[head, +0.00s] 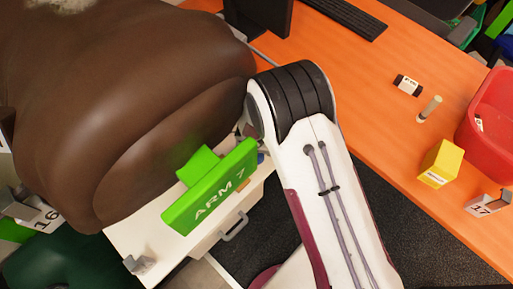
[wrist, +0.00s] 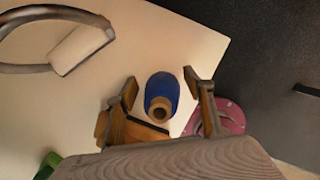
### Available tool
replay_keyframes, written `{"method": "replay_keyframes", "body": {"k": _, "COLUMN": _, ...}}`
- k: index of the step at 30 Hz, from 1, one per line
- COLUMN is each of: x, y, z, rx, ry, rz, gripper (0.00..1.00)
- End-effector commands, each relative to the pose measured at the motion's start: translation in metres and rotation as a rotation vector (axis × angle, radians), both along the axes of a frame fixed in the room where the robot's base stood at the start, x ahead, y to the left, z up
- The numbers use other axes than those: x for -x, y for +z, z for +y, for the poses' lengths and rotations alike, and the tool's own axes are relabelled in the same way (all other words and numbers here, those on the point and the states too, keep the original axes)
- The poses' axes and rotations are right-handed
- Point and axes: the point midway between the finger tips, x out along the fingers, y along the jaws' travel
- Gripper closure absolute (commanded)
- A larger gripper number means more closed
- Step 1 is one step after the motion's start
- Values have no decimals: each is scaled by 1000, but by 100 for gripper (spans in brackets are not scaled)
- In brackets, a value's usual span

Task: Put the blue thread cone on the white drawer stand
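The white drawer stand (head: 150,238) is at the lower left of the head view, with a metal handle on its front. Its pale top (wrist: 95,95) fills much of the wrist view. The blue thread cone (wrist: 160,88), with a tan tip, appears over this top near its right edge; I cannot tell whether it touches. A small blue patch beside my arm in the head view may be the cone. My gripper (wrist: 160,80) is open, one finger on each side of the cone, with small visible gaps. My arm mostly hides the gripper in the head view.
A green "ARM 7" block (head: 210,188) shows over the stand. A large brown leather form (head: 130,100) rises behind it. The orange desk (head: 385,110) holds a yellow box (head: 440,163), a red bin (head: 490,115) and a small pale cylinder (head: 430,108). Dark floor lies between.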

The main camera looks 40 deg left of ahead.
Motion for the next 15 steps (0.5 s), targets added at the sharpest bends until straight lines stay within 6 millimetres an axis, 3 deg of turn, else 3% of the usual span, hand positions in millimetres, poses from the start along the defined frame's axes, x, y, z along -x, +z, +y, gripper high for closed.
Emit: {"method": "replay_keyframes", "body": {"k": 15, "x": 2, "y": 12, "z": -1, "rx": -1, "ry": 0, "rz": -1, "gripper": 48}}
